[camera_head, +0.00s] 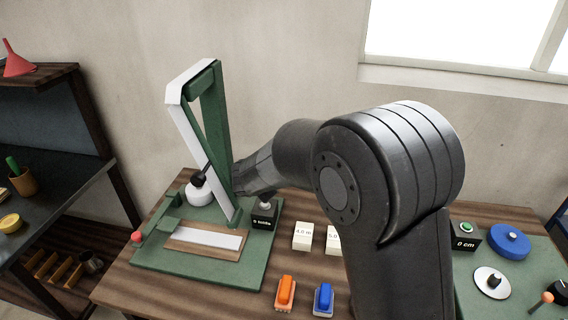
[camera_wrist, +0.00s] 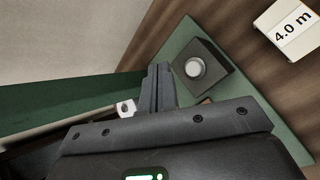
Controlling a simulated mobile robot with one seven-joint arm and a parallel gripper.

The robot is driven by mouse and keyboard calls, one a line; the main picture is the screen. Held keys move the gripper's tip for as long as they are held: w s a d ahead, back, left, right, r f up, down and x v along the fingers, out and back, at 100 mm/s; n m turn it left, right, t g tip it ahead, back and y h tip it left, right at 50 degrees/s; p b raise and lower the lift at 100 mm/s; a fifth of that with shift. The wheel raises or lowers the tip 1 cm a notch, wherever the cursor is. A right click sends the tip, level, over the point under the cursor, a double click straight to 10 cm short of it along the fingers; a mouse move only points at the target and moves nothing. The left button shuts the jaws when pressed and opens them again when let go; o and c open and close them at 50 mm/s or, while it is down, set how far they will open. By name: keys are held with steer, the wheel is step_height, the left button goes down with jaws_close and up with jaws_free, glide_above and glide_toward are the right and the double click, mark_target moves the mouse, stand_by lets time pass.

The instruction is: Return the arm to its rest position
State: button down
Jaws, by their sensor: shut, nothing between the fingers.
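My arm reaches in from the lower right of the head view, its dark elbow large in front. My gripper (camera_wrist: 158,75) is shut and empty in the wrist view, its fingers together beside a dark box with a pale round button (camera_wrist: 194,67). In the head view my gripper (camera_head: 241,178) is next to the upright of a green and white frame (camera_head: 222,130), just above and left of the same labelled button box (camera_head: 265,212). I cannot tell whether the gripper touches the frame. No cloth shows.
The frame stands on a green base (camera_head: 205,262) on the wooden table (camera_head: 125,290). A second green board with a blue disc (camera_head: 509,241) is right of my arm.

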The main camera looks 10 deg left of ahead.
steer(key=s+d+r+m+g+h, duration=0.1)
steer(key=s+d+r+m, duration=0.3)
steer(key=d, duration=0.5)
steer(key=s+d+r+m+h, duration=0.1)
steer(key=s+d+r+m, duration=0.25)
steer(key=d+m, duration=0.35)
steer(key=s+d+r+m+g+h, duration=0.15)
steer(key=d+r+m, duration=0.3)
steer(key=d, duration=0.55)
steer(key=s+d+m, duration=0.2)
steer(key=s+m, duration=0.2)
steer(key=s, duration=0.3)
steer(key=s+d+m+y, duration=0.1)
steer(key=s+d+m, duration=0.2)
steer(key=s, duration=0.4)
steer(key=s+d+r+m+g+y, duration=0.1)
steer(key=s+d+m, duration=0.2)
steer(key=s+m, duration=0.2)
steer(key=s, duration=0.2)
steer(key=shift+s+m, duration=0.35)
steer(key=shift+s, duration=0.05)
steer(key=shift+y, duration=0.25)
